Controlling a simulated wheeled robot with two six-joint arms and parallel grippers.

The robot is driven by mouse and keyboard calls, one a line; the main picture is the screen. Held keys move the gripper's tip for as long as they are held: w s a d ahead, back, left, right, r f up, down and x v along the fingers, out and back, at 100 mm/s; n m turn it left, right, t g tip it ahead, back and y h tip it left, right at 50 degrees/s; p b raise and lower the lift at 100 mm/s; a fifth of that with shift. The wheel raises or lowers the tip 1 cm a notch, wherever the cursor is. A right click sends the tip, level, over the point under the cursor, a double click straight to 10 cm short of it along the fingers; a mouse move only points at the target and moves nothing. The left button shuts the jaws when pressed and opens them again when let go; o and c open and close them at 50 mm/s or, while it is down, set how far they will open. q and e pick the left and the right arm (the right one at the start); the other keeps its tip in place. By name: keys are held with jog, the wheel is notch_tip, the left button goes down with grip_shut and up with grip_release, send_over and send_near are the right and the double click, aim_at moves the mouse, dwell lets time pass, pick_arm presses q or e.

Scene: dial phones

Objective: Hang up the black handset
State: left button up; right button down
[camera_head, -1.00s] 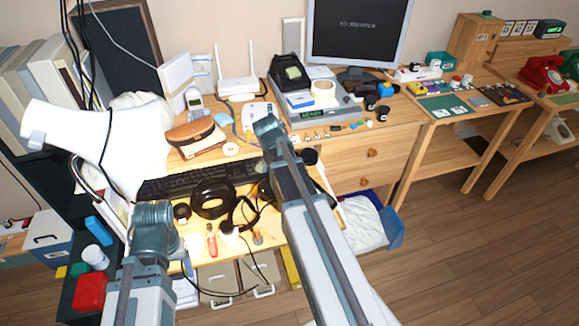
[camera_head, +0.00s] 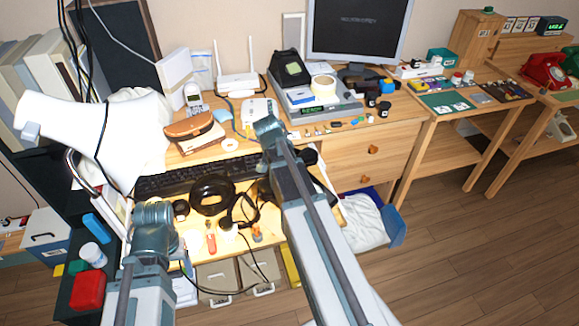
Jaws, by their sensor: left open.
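I cannot pick out a black handset with certainty. A black angled device with a green-lit face (camera_head: 290,70) stands at the back of the desk, and a dark object (camera_head: 309,157) shows partly behind my right arm. A red phone (camera_head: 545,71) sits on the far right table. My left gripper (camera_head: 154,212) is at the end of the left arm, low at the left over the desk's front; it is open, and I see nothing held in it. My right arm reaches up across the middle of the desk, and its gripper does not show.
A black keyboard (camera_head: 195,177), black headphones (camera_head: 212,195) and loose cables lie between my arms. A monitor (camera_head: 357,32) and a white router (camera_head: 237,80) stand at the back. A large white lamp-like shape (camera_head: 90,140) blocks the left. Floor at the lower right is clear.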

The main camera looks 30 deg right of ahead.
jog(key=shift+c, duration=2)
grip_release()
jog(key=shift+r, duration=0.1)
jog(key=p+v, duration=1.3)
jog(key=shift+r, duration=0.25)
jog(key=shift+a, duration=0.15)
jog(key=s+a+n+y, duration=0.1)
jog(key=s+a+n, duration=0.4)
jog(key=a, duration=0.3)
jog(key=s+a+f+n+g+y, duration=0.1)
jog(key=s+a+n, duration=0.4)
jog(key=a+n, duration=0.2)
jog(key=s+a+n+y, duration=0.1)
jog(key=s+a+n, duration=0.4)
jog(key=a, duration=0.5)
jog(key=shift+a+f+n+g, duration=0.15)
jog(key=shift+f+n+g, duration=0.15)
jog(key=shift+n, duration=0.3)
